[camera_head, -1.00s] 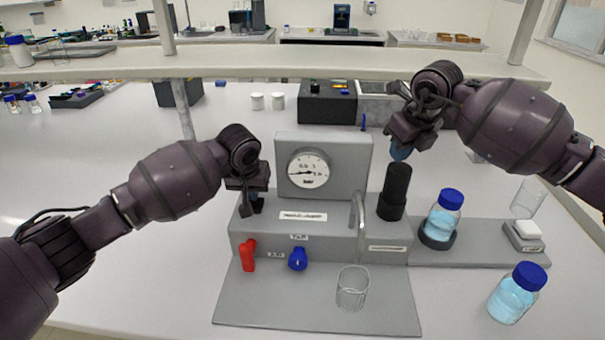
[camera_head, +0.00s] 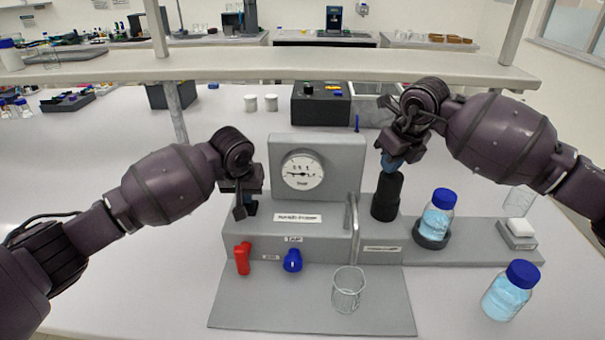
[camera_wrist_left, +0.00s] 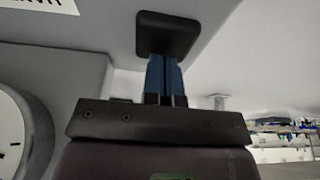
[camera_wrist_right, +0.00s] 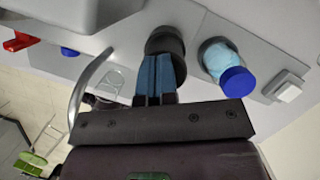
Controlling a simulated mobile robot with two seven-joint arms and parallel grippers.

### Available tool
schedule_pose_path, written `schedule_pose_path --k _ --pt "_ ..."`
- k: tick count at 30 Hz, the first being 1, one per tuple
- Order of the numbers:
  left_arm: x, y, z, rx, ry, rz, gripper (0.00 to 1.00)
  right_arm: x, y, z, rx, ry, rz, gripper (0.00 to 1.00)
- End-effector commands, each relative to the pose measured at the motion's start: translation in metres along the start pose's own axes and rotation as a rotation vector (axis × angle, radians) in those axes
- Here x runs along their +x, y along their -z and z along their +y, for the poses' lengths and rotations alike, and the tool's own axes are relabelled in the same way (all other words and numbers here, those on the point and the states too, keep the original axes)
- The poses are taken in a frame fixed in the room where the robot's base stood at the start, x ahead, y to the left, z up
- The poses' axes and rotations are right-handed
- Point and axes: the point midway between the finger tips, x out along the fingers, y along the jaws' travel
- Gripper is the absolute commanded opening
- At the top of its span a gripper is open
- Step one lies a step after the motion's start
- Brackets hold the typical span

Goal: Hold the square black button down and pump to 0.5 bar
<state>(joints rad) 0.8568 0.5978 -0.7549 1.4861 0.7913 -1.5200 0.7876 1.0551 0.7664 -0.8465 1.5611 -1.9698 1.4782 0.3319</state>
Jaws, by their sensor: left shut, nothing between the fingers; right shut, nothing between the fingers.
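The square black button (camera_wrist_left: 167,34) shows in the left wrist view, with the closed blue fingertips of my left gripper (camera_wrist_left: 165,62) against it. In the head view my left gripper (camera_head: 249,198) is at the left end of the grey rig and mostly hides the button. My right gripper (camera_head: 390,164) is shut, its fingertips at the top of the black pump cylinder (camera_head: 386,198); the right wrist view also shows the pump (camera_wrist_right: 165,42) at the tips. The round pressure gauge (camera_head: 303,172) has its needle toward the left; the exact reading is too small to tell.
A red lever (camera_head: 243,258) and a blue tap knob (camera_head: 292,261) are on the rig front. An empty beaker (camera_head: 348,290) stands on the grey base plate. Blue-capped bottles (camera_head: 436,220) (camera_head: 509,291) stand to the right. A shelf (camera_head: 270,68) crosses behind the rig.

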Motion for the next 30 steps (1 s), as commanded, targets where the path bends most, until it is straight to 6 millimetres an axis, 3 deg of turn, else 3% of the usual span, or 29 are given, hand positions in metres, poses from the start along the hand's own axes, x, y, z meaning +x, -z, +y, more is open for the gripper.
schedule_pose_path --k 30 --pt "0.006 -0.006 0.0 0.002 0.004 -0.016 0.0 0.026 0.009 0.0 0.001 0.0 0.005 0.0"
